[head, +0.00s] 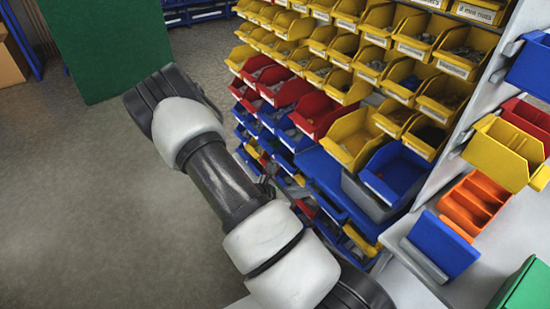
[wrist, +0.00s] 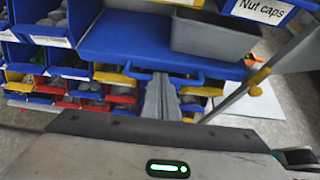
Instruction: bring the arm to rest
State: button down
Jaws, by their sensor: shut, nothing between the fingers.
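My gripper (wrist: 161,92) shows in the wrist view with its two grey fingers together and nothing between them. Its fingertips point toward the rack of small bins, in front of a blue shelf edge (wrist: 140,68). I cannot tell whether they touch anything. In the head view my white and black arm crosses the middle of the picture, bent over the floor beside the bins. The gripper itself is mostly hidden behind the arm there.
A tall rack of yellow bins (head: 340,84), red bins (head: 315,113) and blue bins stands close on the arm's right. A grey bin (wrist: 212,36) sits on the blue shelf. A green panel (head: 110,45) stands at the back left. The grey floor (head: 80,200) at left is clear.

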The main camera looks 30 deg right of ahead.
jog(key=s+a+r+m+y, duration=0.25)
jog(key=a+r+m, duration=0.25)
jog(key=r, duration=0.4)
jog(key=s+a+r+m+y, duration=0.25)
jog(key=a+r+m, duration=0.2)
jog(key=r, duration=0.45)
jog(key=s+a+r+m+y, duration=0.25)
jog(key=a+r+m, duration=0.3)
jog(key=r, duration=0.35)
jog(key=s+a+r+m+t+y, duration=0.45)
jog(key=s+a+r, duration=0.25)
jog(key=a+r, duration=0.2)
notch_tip(320, 180, up, 20)
jog(key=p, duration=1.9)
jog(key=shift+a+n+p, duration=0.2)
jog(key=shift+n+p, duration=0.15)
jog(key=shift+p, duration=0.05)
jog(key=shift+r, duration=0.1)
